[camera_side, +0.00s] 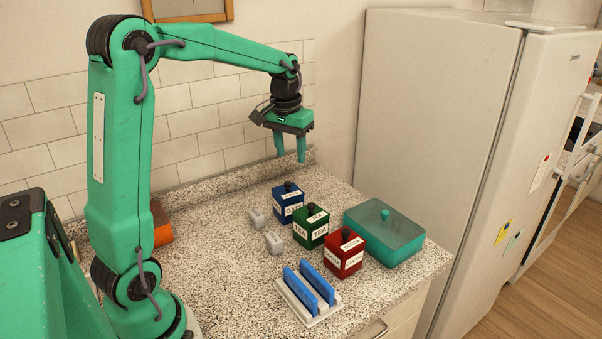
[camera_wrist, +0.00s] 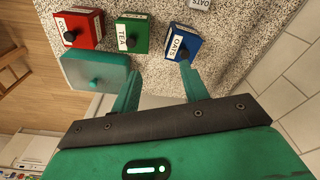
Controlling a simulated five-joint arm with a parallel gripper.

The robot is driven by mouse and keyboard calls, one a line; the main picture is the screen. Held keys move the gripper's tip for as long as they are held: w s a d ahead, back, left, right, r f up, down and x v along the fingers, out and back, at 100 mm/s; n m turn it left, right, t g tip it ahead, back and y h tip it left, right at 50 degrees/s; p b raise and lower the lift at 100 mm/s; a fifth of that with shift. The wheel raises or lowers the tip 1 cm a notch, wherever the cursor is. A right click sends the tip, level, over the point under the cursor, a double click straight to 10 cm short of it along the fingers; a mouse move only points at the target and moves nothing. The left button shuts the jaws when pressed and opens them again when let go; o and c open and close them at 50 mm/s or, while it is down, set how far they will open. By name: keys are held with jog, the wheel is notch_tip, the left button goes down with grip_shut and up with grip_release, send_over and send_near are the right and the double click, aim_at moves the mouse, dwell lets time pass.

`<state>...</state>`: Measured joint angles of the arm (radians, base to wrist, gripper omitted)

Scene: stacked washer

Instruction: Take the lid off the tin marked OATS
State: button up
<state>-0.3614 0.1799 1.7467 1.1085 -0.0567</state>
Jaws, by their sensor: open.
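The blue tin marked OATS (camera_side: 289,208) stands on the counter at the back of a row of three tins. Its lid (camera_side: 287,191), with a dark knob, is on it. In the wrist view the blue tin (camera_wrist: 188,43) is just beyond the right fingertip in the picture, its knob showing near the tip. My gripper (camera_side: 290,157) hangs above the blue tin with fingers pointing down, open and empty.
A green TEA tin (camera_side: 311,232) and a red tin (camera_side: 343,258) stand close by in line. A lidded teal box (camera_side: 388,240) is to the right. A rack (camera_side: 313,312) with blue panels is in front. Two small grey blocks (camera_side: 273,243) lie left. A tiled wall rises behind.

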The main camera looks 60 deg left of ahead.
jog(key=n+g, duration=0.1)
send_over(288, 182)
notch_tip(288, 182, down, 5)
jog(key=shift+d+f, duration=0.1)
jog(key=shift+f, duration=3.85)
grip_shut()
jog(key=shift+r, duration=0.2)
jog(key=shift+r, duration=0.5)
jog(key=r, duration=0.3)
jog(key=shift+d+r, duration=0.1)
jog(key=shift+d, duration=0.2)
jog(key=s+d+r, duration=0.1)
jog(key=d+r, duration=0.5)
jog(key=d, duration=0.5)
jog(key=shift+r, duration=0.25)
